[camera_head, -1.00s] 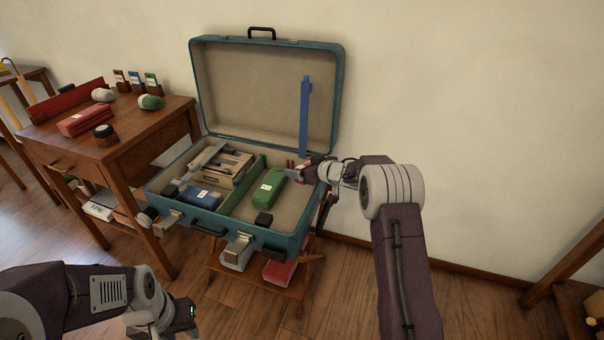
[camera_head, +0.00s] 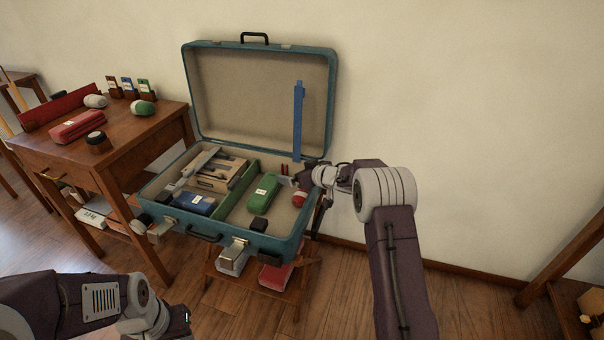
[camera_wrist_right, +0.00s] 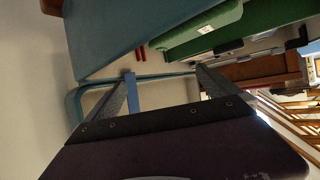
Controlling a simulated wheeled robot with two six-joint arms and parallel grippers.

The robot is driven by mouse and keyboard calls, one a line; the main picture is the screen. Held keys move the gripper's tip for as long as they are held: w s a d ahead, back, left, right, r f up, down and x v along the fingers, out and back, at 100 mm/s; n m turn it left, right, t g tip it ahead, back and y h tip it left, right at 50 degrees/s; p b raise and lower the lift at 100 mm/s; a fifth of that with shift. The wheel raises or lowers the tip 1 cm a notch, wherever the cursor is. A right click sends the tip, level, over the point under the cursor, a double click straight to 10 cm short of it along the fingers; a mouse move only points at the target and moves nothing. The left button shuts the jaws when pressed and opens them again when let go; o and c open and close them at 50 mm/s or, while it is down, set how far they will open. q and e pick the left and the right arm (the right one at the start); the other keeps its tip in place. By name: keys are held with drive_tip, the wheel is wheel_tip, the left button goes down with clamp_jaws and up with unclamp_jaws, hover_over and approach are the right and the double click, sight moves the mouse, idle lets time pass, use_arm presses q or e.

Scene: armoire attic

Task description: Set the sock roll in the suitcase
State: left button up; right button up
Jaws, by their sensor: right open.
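The open teal suitcase (camera_head: 285,243) stands on a wooden stand, lid up. A red-and-white sock roll (camera_head: 300,198) lies inside it, in the right compartment near the right wall, beside a green case (camera_head: 263,191). My right gripper (camera_head: 303,178) is just above and behind the roll, apart from it. In the right wrist view my right gripper (camera_wrist_right: 168,74) has its fingers spread with nothing between them; the roll is not visible there. My left gripper (camera_head: 182,322) is low at the left front, away from the suitcase; its fingers cannot be made out.
A green divider (camera_head: 240,189) splits the suitcase; a blue box (camera_head: 195,203) and a wooden tool tray (camera_head: 222,176) fill the left side. A blue strap (camera_head: 298,120) hangs on the lid. The desk (camera_head: 150,125) at left holds a green-and-white roll (camera_head: 143,108) and a red case (camera_head: 77,126).

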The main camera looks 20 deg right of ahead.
drive_tip(key=p+v, duration=0.4)
drive_tip(key=v, duration=0.8)
drive_tip(key=shift+r, duration=0.35)
drive_tip(key=shift+s, duration=0.1)
drive_tip(key=s+a+f+m+g+h, duration=0.1)
drive_tip(key=s+a+f+g, duration=0.1)
drive_tip(key=s, duration=0.8)
drive_tip(key=s+a+f+m+g+h, duration=0.2)
drive_tip(key=s+g, duration=0.3)
drive_tip(key=s, duration=0.5)
drive_tip(key=s+a+f+m+g+h, duration=0.1)
drive_tip(key=s+a+f+g, duration=0.1)
drive_tip(key=s, duration=0.9)
drive_tip(key=shift+f+m+g+h, duration=0.4)
drive_tip(key=shift+f+g, duration=0.4)
drive_tip(key=shift+f, duration=0.05)
drive_tip(key=shift+s, duration=0.15)
